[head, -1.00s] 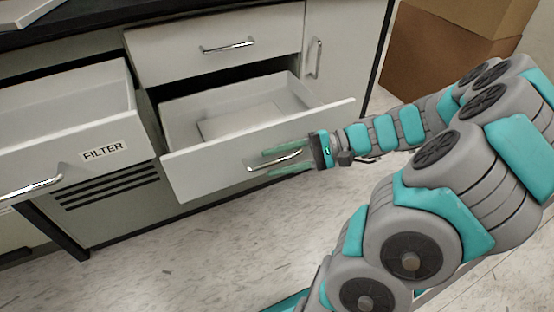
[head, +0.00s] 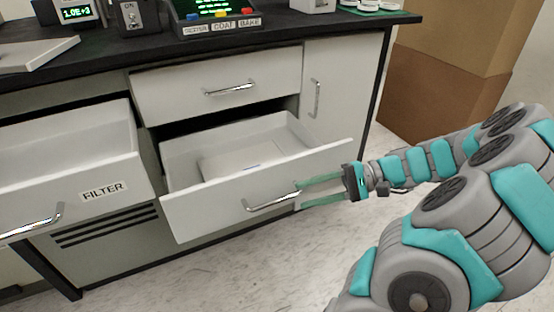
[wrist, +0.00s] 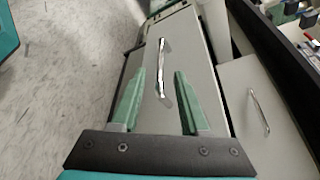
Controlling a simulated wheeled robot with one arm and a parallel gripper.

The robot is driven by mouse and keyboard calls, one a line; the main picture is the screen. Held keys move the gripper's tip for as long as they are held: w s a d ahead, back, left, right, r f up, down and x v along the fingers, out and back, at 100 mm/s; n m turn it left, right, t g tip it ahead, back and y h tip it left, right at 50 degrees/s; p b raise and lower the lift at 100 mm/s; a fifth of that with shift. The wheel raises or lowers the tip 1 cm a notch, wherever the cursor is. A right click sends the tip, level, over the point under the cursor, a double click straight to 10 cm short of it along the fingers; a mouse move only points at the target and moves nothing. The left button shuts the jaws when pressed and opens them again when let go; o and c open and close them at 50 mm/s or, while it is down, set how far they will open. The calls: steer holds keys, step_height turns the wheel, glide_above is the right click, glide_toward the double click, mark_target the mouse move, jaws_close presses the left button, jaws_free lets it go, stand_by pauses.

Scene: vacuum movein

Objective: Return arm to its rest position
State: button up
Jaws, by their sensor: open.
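My gripper (head: 322,190) is open and empty, its two green fingers apart, near the right end of the open lower drawer (head: 325,160). In the head view the fingertips lie by the right end of that drawer's handle (head: 272,200). In the wrist view the fingers (wrist: 158,103) point towards a white drawer front with a metal handle (wrist: 162,68), which lies ahead between them, not gripped. My arm reaches in from the right, bent.
The FILTER drawer (head: 105,165) stands open at left. A shut drawer (head: 215,88) and a cupboard door (head: 335,95) are beside it. The black counter (head: 150,55) holds instruments, including a button panel (head: 215,20). Cardboard boxes (head: 440,90) stand at right. Floor in front is clear.

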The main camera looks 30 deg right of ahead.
steer(key=s+a+n+g+h+p, duration=0.1)
steer(key=s+a+n+g+h, duration=0.35)
steer(key=a, duration=0.35)
steer(key=s+a+n+g+h+p, duration=0.1)
steer(key=s+a+n+g+h, duration=0.25)
steer(key=s+a, duration=0.35)
steer(key=s+d+r+n+t+h+p, duration=0.1)
steer(key=s+n+h, duration=0.1)
steer(key=s+h, duration=0.3)
steer(key=shift+s+d+h+p, duration=0.15)
steer(key=shift+s+h+p, duration=0.25)
steer(key=shift+h, duration=0.4)
